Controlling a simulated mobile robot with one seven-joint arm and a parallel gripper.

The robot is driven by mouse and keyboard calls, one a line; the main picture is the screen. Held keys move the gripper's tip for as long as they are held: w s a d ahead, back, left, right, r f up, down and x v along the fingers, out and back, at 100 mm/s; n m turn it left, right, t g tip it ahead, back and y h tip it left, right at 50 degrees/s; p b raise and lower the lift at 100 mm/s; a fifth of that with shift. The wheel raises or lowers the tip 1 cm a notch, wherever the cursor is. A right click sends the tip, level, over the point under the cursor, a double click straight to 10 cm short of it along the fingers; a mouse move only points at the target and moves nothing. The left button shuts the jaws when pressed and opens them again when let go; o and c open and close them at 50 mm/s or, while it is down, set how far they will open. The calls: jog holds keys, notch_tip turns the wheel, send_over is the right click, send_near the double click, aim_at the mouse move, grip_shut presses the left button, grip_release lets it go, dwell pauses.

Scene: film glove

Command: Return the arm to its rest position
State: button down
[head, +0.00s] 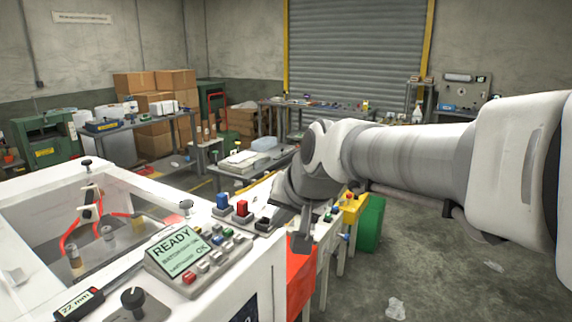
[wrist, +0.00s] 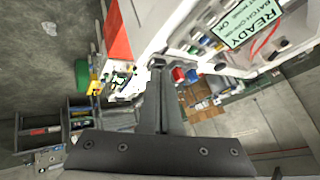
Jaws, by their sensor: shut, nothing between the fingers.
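My white and grey arm (head: 405,158) reaches in from the right side of the head view and bends down at the wrist. My gripper (head: 301,243) points down, just right of the white machine's control panel and in front of a red surface. In the wrist view my gripper's dark fingers (wrist: 158,64) lie together with nothing between them. Whether the fingertips touch anything is not clear.
The white machine (head: 262,262) stands at left, with a READY screen (head: 171,246) and a blue and a red button block (head: 242,210). Floor at right (head: 455,275) is mostly clear, with scraps of litter.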

jog(key=s+d+f+g+h, duration=0.1)
jog(key=s+d+f+h, duration=0.1)
jog(key=s+d, duration=0.5)
jog(key=s+d+f+n+h, duration=0.1)
jog(key=s+d+f, duration=0.3)
jog(key=s+d, duration=0.4)
jog(key=s, duration=0.4)
jog(key=shift+s+d+f+g+h, duration=0.15)
jog(key=shift+d+f+g+h, duration=0.15)
jog(key=shift+f+g+h, duration=0.1)
jog(key=shift+a, duration=0.15)
